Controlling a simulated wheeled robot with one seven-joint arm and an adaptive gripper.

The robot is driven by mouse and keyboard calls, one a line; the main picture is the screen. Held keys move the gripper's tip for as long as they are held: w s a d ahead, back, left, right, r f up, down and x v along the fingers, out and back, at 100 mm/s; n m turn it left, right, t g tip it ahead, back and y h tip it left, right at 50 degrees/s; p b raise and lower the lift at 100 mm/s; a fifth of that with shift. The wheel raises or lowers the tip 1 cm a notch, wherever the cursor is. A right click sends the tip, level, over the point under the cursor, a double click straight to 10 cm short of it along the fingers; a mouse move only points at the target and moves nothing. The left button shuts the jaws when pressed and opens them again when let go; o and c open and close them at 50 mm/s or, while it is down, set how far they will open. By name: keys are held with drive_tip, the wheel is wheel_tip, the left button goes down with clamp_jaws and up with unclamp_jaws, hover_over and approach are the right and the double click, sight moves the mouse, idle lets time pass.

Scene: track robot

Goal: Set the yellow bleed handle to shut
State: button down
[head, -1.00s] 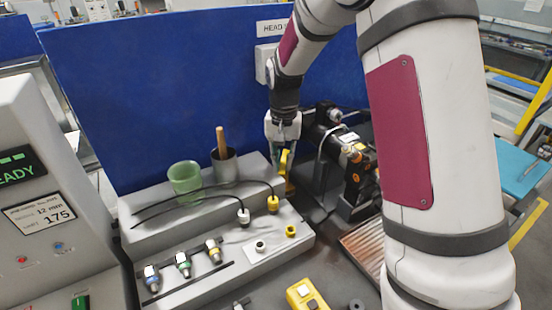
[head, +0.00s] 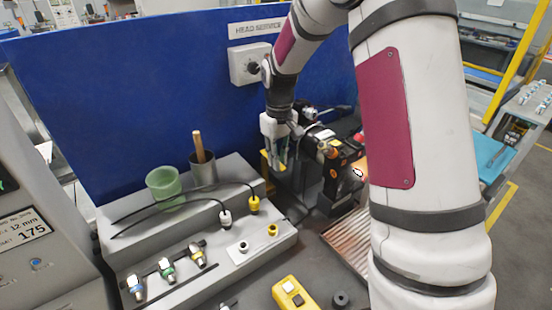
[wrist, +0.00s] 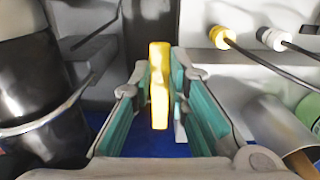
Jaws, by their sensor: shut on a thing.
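The yellow bleed handle (wrist: 158,85) stands upright between the teal-padded fingers of my gripper (wrist: 165,100) in the wrist view. My gripper is shut on it, and the handle's top sticks out beyond the fingertips. In the head view, my gripper (head: 274,160) points down behind the grey stepped fixture, beside the black machine head (head: 335,165). Only a small yellow part of the handle (head: 265,162) shows there, as the fingers cover most of it. The valve under the handle is hidden.
A green cup (head: 164,187) and a grey pot with a wooden stick (head: 202,172) stand close by on the grey fixture (head: 215,268). Yellow and white plugs with black cables lie in front. A blue panel (head: 130,95) rises behind.

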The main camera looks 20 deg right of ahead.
drive_tip(key=shift+w+d, duration=0.1)
idle(0.4)
drive_tip(key=c, duration=1.5)
unclamp_jaws()
drive_tip(key=shift+c, duration=0.2)
wheel_tip(320, 180, up, 12)
drive_tip(key=shift+r, duration=0.1)
drive_tip(key=s+a+r+m+t, duration=0.1)
drive_tip(key=s+a+r+t, duration=0.15)
drive_tip(key=s+r, duration=0.35)
drive_tip(key=s+a+r+t, duration=0.1)
drive_tip(key=s+a+r, duration=0.2)
drive_tip(key=s, duration=0.5)
drive_tip(key=s+a+f+m+t, duration=0.1)
drive_tip(key=s+a+t, duration=0.1)
drive_tip(key=s, duration=1.2)
drive_tip(key=shift+a, duration=0.15)
